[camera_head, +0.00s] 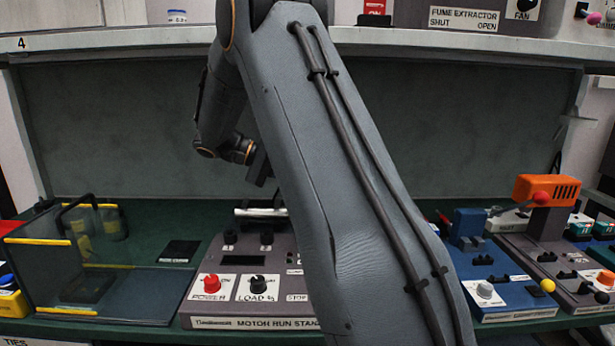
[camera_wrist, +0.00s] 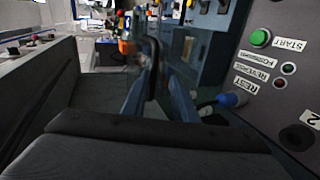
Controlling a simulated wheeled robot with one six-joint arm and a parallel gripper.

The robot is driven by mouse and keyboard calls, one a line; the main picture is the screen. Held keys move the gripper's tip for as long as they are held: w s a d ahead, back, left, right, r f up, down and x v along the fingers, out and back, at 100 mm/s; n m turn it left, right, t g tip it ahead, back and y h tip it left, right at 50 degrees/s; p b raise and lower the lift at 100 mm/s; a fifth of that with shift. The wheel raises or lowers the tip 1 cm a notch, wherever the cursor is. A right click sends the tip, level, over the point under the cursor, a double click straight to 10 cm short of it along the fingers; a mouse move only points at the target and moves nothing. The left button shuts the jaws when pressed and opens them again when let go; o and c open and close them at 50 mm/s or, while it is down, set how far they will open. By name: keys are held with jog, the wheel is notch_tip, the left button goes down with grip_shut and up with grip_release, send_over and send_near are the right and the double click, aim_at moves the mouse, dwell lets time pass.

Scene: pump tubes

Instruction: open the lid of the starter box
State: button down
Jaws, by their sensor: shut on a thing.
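My gripper (camera_wrist: 157,98) is in the middle of the wrist view, its two blue-grey fingers closed on a dark upright bar (camera_wrist: 152,68) that looks like a handle. I cannot tell how far the part bearing this bar is open. The starter box is not clearly visible there.
A motor run stand (camera_head: 255,315) stands in front on the green bench. A clear box with yellow edges (camera_head: 40,242) is at the left. Blue and grey control units (camera_head: 515,300) and an orange device (camera_head: 545,190) are at the right. A shelf (camera_head: 120,38) runs above.

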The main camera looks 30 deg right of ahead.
jog(key=shift+s+a+f, duration=0.1)
jog(key=shift+s+f, duration=0.05)
jog(key=shift+f, duration=0.35)
jog(key=shift+s+a+f, duration=0.1)
jog(key=shift+s+f, duration=0.05)
jog(key=shift+f, duration=0.3)
jog(key=c, duration=1.9)
grip_release()
jog(key=shift+s+d+f, duration=0.1)
jog(key=shift+d, duration=0.25)
jog(key=shift+o, duration=0.3)
jog(key=shift+d+f, duration=0.2)
jog(key=shift+d, duration=0.45)
jog(key=shift+d+f, duration=0.15)
jog(key=shift+d, duration=0.45)
jog(key=shift+w+a+r, duration=0.15)
jog(key=shift+a+r, duration=0.1)
jog(key=shift+a, duration=0.3)
jog(key=shift+w+a+r, duration=0.1)
jog(key=shift+a+r, duration=0.1)
jog(key=shift+a, duration=0.35)
jog(key=shift+a, duration=0.1)
